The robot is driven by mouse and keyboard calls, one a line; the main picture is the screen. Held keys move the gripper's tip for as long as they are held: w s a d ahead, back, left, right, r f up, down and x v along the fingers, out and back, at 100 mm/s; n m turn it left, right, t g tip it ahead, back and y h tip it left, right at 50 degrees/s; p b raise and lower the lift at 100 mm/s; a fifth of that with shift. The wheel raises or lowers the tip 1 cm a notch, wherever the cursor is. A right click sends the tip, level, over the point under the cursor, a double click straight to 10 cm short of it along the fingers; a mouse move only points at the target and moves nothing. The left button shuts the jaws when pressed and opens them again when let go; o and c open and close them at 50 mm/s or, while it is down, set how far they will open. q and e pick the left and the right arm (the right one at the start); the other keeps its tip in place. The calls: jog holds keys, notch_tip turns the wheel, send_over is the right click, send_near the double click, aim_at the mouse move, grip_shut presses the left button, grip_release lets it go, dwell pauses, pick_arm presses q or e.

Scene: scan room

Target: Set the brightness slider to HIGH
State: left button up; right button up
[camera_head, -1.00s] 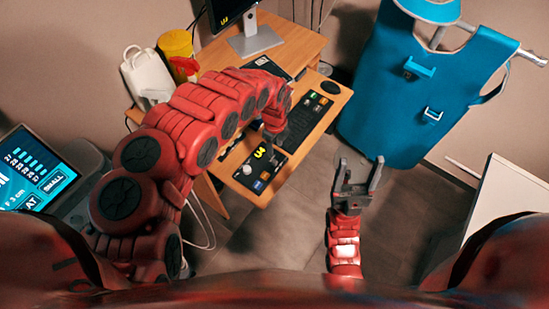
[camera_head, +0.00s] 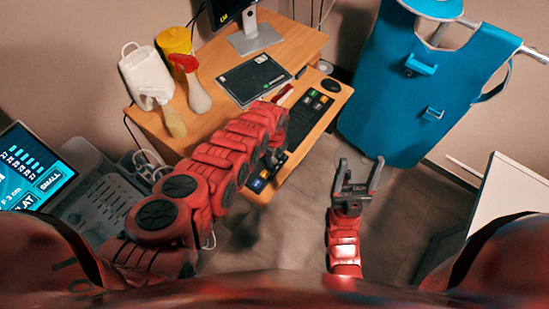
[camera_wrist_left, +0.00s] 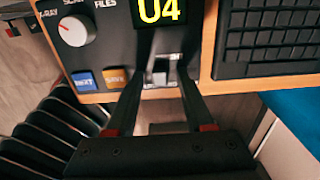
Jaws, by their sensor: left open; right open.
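The dark control panel (camera_wrist_left: 105,40) fills the upper left of the left wrist view, with a white dial, a yellow U4 display and blue NEXT and orange SAVE buttons. What looks like the slider, a small grey piece (camera_wrist_left: 172,72), sits below the display, between my left fingertips. My left gripper (camera_wrist_left: 162,68) is open around it; I cannot tell whether it touches. No HIGH label is readable. In the head view the left gripper (camera_head: 274,158) is over the panel (camera_head: 262,180), mostly hidden by its arm. My right gripper (camera_head: 357,170) is open and empty, right of the desk.
A keyboard (camera_wrist_left: 270,35) adjoins the panel on the right. A blue apron (camera_head: 420,90) hangs at right. Floor is clear around the right gripper.

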pick_arm(q)
grip_shut()
dwell(1.4)
